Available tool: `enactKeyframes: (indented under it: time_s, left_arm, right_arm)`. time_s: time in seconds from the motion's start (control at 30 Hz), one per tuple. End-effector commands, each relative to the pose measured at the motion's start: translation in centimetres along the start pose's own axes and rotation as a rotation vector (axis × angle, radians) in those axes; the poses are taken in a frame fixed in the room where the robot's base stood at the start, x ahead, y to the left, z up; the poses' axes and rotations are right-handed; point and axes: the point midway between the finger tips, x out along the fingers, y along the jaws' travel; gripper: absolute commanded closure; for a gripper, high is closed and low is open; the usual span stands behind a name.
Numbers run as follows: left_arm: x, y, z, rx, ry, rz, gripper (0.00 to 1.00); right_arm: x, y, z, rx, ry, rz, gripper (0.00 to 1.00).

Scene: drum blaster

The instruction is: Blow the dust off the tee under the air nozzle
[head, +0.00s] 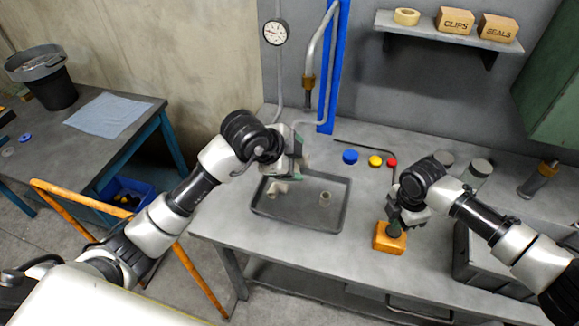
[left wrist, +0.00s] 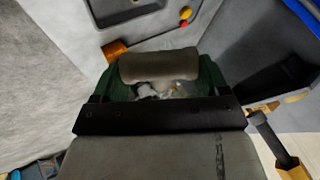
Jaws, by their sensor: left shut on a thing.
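My left gripper (head: 299,170) is above the back of the grey tray, to the left of and below the air nozzle (head: 308,92), which hangs from a bent pipe. In the left wrist view its green fingers (left wrist: 160,85) are shut on a grey-beige tee (left wrist: 158,65), seen as a rounded tube across the fingers. Only a sliver of the held tee shows in the head view, and its dust cannot be made out clearly. My right gripper (head: 396,226) is over an orange block (head: 389,241) with a dark top; its fingertips are hard to make out.
Blue (head: 350,157), yellow (head: 375,161) and red (head: 392,162) caps lie behind. A blue post (head: 333,70) stands near the nozzle. A dark grey box (head: 480,265) is at right.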

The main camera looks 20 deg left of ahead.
Motion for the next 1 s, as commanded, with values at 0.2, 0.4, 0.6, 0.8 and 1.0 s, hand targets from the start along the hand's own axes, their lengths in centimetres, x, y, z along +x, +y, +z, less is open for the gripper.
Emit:
enactKeyframes:
  time_s: [0.2,0.4,0.6,0.8,1.0]
  left_arm:
    - [1.1,-2.0,-0.1,-0.001,0.002,-0.003,0.58]
    - [2.1,-3.7,-0.1,-0.001,0.002,-0.001,0.58]
    - [2.9,-5.0,-0.1,-0.001,0.002,-0.002,0.58]
    - [3.3,-5.6,-0.1,0.0,0.002,-0.002,0.58]
    - [3.4,-5.7,-0.1,0.0,0.002,-0.001,0.58]
  right_arm:
    - [0.0,0.0,0.0,0.0,0.0,0.0,1.0]
    - [0.0,0.0,0.0,0.0,0.0,0.0,1.0]
    - [0.0,0.0,0.0,0.0,0.0,0.0,1.0]
    - [0.0,0.0,0.0,0.0,0.0,0.0,1.0]
    - [0.0,0.0,0.0,0.0,0.0,0.0,1.0]
